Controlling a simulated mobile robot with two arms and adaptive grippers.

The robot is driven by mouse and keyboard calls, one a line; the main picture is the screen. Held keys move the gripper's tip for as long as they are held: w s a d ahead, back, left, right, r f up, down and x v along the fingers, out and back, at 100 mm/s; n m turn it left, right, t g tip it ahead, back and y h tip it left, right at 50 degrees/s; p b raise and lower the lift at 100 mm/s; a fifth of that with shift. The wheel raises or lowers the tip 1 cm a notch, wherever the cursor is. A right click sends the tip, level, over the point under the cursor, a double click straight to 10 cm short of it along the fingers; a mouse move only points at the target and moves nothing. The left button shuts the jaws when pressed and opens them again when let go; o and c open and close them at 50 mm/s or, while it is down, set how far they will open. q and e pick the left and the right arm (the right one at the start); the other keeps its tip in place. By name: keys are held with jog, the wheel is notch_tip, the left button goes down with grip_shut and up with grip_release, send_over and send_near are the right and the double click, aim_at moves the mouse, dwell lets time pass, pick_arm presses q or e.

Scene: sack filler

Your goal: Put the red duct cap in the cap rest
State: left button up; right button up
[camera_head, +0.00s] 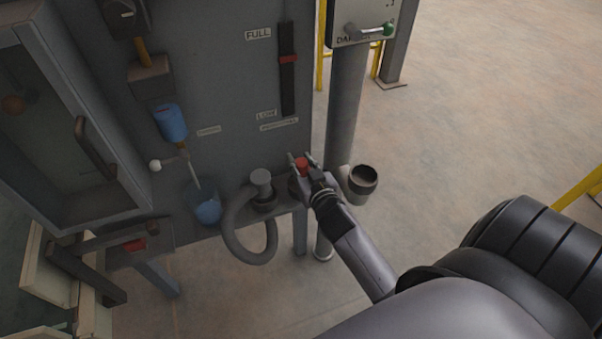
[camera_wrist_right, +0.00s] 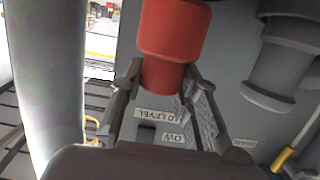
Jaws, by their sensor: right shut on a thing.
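The red duct cap (camera_head: 301,165) is held between the fingers of my right gripper (camera_head: 303,168), above a narrow shelf on the grey panel. In the right wrist view the cap (camera_wrist_right: 172,35) stands between the two fingers (camera_wrist_right: 165,85), its wider end away from the palm. A dark round part (camera_head: 295,187) shows partly behind the gripper at the shelf's right end; I cannot tell for sure if it is the cap rest. An open-mouthed duct branch (camera_head: 363,179) on the grey pipe stands just right of the gripper. My left gripper is not in view.
A grey hose (camera_head: 240,247) loops below the shelf, beside a grey capped fitting (camera_head: 261,178) left of the gripper. The vertical pipe (camera_head: 346,105) stands close behind. Open floor lies right.

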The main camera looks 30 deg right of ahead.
aim_at(302, 173)
jog(key=shift+f+b, duration=0.35)
jog(key=shift+f, duration=1.5)
jog(key=shift+f, duration=0.1)
jog(key=o, duration=1.2)
jog(key=shift+c, duration=0.2)
jog(key=shift+s, duration=0.2)
jog(key=v, duration=1.1)
jog(key=shift+s+r, duration=0.2)
jog(key=shift+s, duration=0.1)
jog(key=shift+a+f, duration=0.1)
jog(key=shift+a, duration=0.05)
